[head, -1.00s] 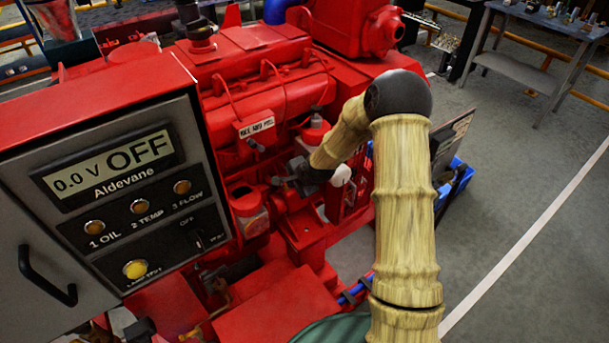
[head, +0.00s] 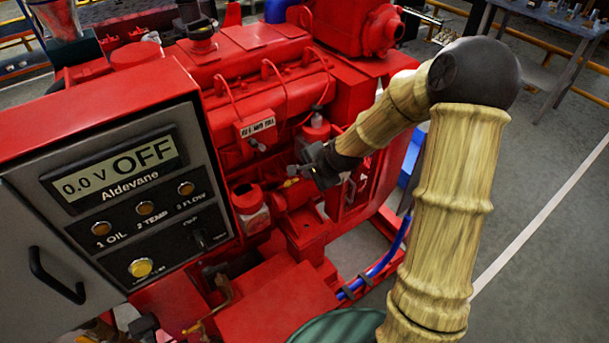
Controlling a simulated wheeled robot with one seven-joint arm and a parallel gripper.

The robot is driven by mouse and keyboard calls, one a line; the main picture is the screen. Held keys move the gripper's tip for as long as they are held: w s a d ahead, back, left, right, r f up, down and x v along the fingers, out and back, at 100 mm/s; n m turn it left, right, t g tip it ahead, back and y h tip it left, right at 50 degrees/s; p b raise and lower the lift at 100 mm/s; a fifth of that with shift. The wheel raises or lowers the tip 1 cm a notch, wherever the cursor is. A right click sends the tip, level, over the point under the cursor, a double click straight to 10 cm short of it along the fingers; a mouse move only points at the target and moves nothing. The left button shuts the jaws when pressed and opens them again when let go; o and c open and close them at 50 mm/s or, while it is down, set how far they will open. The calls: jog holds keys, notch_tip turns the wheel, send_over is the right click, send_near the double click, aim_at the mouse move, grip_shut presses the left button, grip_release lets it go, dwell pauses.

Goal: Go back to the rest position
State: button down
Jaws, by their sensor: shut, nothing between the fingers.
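My gripper (head: 301,176) is in the head view near the middle, at the end of my bamboo-like arm (head: 450,190). It is dark, small and shut, with nothing seen in it. It is in front of the side of the red diesel engine (head: 265,85). I cannot tell how wide the gap to the engine is. My arm rises from the bottom right to a dark elbow and bends down left to the gripper. Part of the engine's right side is hidden behind the arm.
A grey control panel (head: 130,200) reading "0.0 V OFF" stands close on the left. A blue hose (head: 380,262) runs below the arm. A green rounded thing (head: 335,328) is at the bottom. A workbench (head: 550,30) stands at the back right. The floor at right is clear.

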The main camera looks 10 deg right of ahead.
jog(key=shift+s+r, duration=0.2)
jog(key=shift+r, duration=0.05)
jog(key=shift+d, duration=0.1)
jog(key=s+d+r+n+g+h+p, duration=0.1)
jog(key=s+r+n, duration=0.3)
jog(key=s, duration=0.6)
jog(key=s+d+r+n+g+h+p, duration=0.2)
jog(key=s+r+n, duration=0.3)
jog(key=s+n, duration=0.3)
jog(key=s+d+g, duration=0.1)
jog(key=s, duration=0.1)
jog(key=shift+s+n+p, duration=0.3)
jog(key=shift+s+n, duration=0.1)
